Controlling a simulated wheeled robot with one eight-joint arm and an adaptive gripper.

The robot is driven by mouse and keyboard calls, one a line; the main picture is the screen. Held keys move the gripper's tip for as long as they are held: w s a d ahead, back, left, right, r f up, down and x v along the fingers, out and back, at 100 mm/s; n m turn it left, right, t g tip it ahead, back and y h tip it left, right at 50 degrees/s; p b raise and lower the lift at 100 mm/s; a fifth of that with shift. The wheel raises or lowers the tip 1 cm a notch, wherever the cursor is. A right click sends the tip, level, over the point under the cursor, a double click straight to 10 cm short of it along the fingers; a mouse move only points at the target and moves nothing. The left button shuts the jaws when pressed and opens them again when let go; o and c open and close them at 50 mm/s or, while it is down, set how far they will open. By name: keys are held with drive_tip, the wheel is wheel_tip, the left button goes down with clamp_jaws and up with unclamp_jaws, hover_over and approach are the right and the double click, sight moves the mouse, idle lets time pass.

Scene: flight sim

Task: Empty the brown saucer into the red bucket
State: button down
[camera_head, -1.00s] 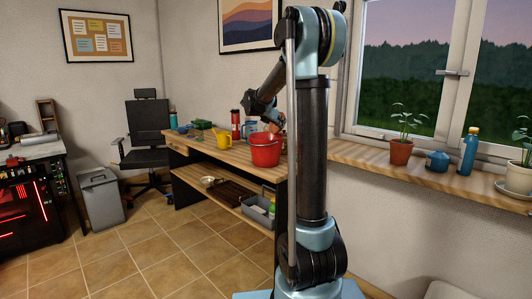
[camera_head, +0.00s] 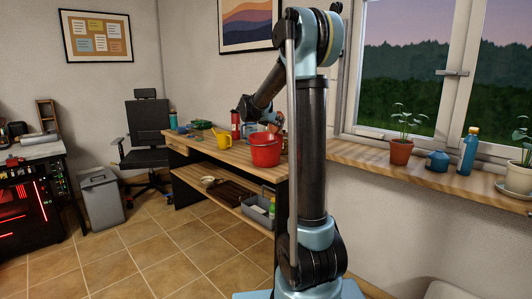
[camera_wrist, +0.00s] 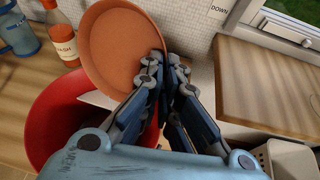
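The brown saucer (camera_wrist: 112,42) is in the wrist view, its broad round face toward the camera and its surface bare. It is strongly tilted and held by its right edge. My gripper (camera_wrist: 166,66) is closed on that edge, with the saucer above and partly over the red bucket (camera_wrist: 52,112). The bucket also stands upright on the wooden desk in the head view (camera_head: 265,152). Much of the bucket's inside is hidden by the saucer and my fingers. A small white flat edge (camera_wrist: 98,100) shows below the saucer; I cannot tell what it is.
An orange bottle (camera_wrist: 62,42) and a blue mug (camera_wrist: 16,38) stand close behind the bucket. A wooden surface (camera_wrist: 265,85) lies to the right, with a white basket (camera_wrist: 285,160) below it. A yellow watering can (camera_head: 223,139) is left of the bucket.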

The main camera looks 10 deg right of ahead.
drive_tip(key=shift+a, duration=0.15)
drive_tip(key=shift+d, duration=0.4)
drive_tip(key=y, duration=0.1)
drive_tip(key=d+g+y, duration=0.1)
drive_tip(key=shift+w+d+f+m+y, duration=0.2)
drive_tip(key=shift+w+f+m+y, duration=0.1)
drive_tip(key=shift+m+y, duration=0.1)
drive_tip(key=shift+d+b, duration=0.1)
drive_tip(key=shift+b, duration=0.2)
drive_tip(key=w+d+f+m+g+y+b, duration=0.2)
drive_tip(key=w+d+f+g+y+b, duration=0.1)
drive_tip(key=d+y+b, duration=0.4)
drive_tip(key=shift+w+d+f+g+y, duration=0.3)
drive_tip(key=shift+d+f+g+y, duration=0.35)
drive_tip(key=shift+d, duration=0.8)
